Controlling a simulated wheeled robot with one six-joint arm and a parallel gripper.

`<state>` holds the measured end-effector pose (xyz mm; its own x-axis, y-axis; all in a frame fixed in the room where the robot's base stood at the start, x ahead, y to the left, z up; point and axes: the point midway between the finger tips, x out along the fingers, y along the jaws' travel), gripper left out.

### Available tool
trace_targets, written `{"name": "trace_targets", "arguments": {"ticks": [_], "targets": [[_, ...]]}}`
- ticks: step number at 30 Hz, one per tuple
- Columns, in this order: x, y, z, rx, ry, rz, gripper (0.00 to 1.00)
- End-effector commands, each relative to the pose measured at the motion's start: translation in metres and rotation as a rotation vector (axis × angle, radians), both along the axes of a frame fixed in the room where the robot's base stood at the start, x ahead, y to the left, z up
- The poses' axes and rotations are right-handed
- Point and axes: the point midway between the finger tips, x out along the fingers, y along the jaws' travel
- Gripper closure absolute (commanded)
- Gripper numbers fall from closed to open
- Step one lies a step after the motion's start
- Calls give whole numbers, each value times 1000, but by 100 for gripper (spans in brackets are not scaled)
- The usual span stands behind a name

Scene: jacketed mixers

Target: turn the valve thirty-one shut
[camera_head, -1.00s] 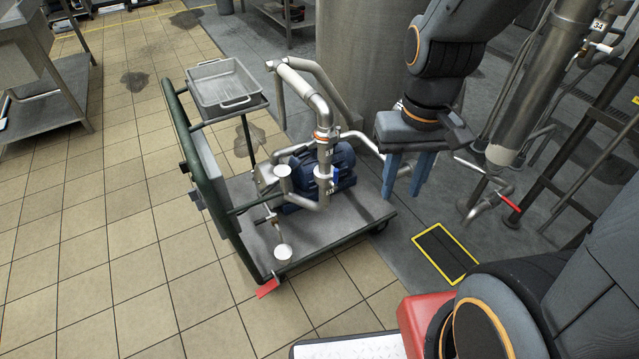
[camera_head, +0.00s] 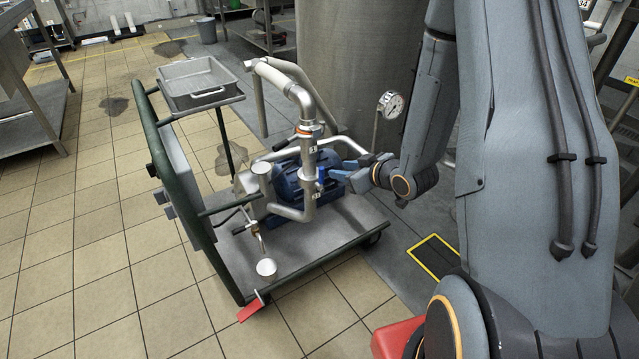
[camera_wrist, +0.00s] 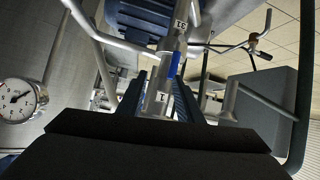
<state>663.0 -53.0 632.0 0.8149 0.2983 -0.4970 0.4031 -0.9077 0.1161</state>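The upright pipe (camera_head: 309,170) on the cart carries a blue valve lever (camera_head: 322,178), with a small tag above and below it. In the wrist view the blue lever (camera_wrist: 174,64) lies roughly along the pipe, beside a tag (camera_wrist: 181,26) that seems to read 31. My gripper (camera_head: 352,172) reaches in from the right, its blue fingers close to the lever. In the wrist view my gripper (camera_wrist: 160,92) has its fingers apart, one to each side of the pipe's line. I cannot tell whether they touch the lever.
The cart (camera_head: 335,230) also bears a blue motor (camera_head: 290,182), bent pipes and a grey tray (camera_head: 197,82). A large steel tank (camera_head: 355,60) stands behind, and a gauge (camera_head: 390,104) shows near my arm. It also shows in the wrist view (camera_wrist: 18,100). Tiled floor (camera_head: 95,240) is clear at left.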

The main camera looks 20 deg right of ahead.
Motion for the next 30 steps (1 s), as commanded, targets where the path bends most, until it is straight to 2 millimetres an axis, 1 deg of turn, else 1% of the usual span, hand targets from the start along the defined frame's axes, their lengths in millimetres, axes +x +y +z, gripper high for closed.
{"name": "trace_targets", "arguments": {"ticks": [1, 3, 6, 12, 16, 20, 27, 30], "targets": [[4, 1, -23, 45, -54, 23, 67], [5, 6, -34, 112, -144, 57, 67], [2, 11, -42, 199, -254, 92, 67], [-8, 11, -45, 315, -389, 117, 67], [-6, 14, -43, 337, -418, 122, 67], [8, 22, -42, 337, -420, 126, 67], [39, 41, -42, 337, -418, 126, 67], [49, 45, -42, 336, -418, 123, 67]]}}
